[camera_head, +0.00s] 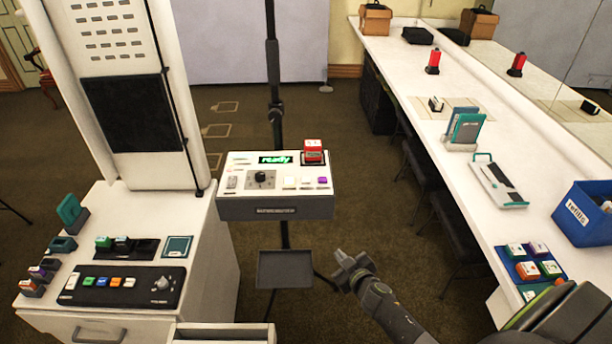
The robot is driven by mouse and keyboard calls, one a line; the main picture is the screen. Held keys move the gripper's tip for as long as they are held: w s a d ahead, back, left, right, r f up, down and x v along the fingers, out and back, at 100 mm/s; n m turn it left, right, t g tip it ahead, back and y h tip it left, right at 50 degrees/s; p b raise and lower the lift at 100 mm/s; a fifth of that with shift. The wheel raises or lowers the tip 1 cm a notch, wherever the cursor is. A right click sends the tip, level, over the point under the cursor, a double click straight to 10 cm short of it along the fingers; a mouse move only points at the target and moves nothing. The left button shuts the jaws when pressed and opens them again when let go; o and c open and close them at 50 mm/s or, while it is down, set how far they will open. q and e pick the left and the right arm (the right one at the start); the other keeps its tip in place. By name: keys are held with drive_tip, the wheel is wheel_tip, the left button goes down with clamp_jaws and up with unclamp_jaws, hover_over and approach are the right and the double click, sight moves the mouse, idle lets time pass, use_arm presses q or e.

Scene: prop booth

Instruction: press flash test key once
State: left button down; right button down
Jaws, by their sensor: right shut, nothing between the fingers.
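A white and grey control box (274,208) stands on a stand in the middle of the view. Its green display (275,160) reads "ready". Its top carries a black knob (261,178), pale keys (290,182), a purple key (322,181) and a red block (313,150) at the back right corner. The labels are too small to read, so I cannot tell which one is the flash test key. My right gripper (345,265) is shut and empty, in front of the box and to its right, apart from it. My left gripper is out of view.
A white cabinet at left carries a black panel (121,287) with coloured buttons and a knob. A long white counter (429,82) at right holds a blue bin (583,213), a teal device (498,181) and a blue tray of blocks. A small grey shelf (285,269) sits below the box.

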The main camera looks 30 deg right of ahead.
drive_tip(key=w+a+r+n+t+y+p, duration=0.1)
drive_tip(key=w+a+r+n+y, duration=0.15)
drive_tip(key=r, duration=0.45)
drive_tip(key=w+a+r+n+t+y, duration=0.1)
drive_tip(key=w+r+t, duration=0.1)
drive_tip(key=w+r, duration=0.35)
drive_tip(key=w+a+r+n+t+y+p, duration=0.1)
drive_tip(key=r, duration=0.8)
wheel_tip(320, 180, up, 8)
drive_tip(key=n+g+p, duration=0.1)
drive_tip(key=n+g, duration=0.4)
drive_tip(key=g, duration=0.4)
hover_over(309, 181)
drive_tip(key=shift+r+m+h, duration=0.1)
drive_tip(key=shift+m+h, duration=0.15)
drive_tip(key=shift+h, duration=0.1)
wheel_tip(309, 181, down, 8)
drive_tip(key=b, duration=0.6)
drive_tip(key=shift+r+b, duration=0.25)
drive_tip(key=shift+b, duration=0.1)
drive_tip(key=shift+f+b, duration=0.3)
drive_tip(key=shift+f, duration=0.35)
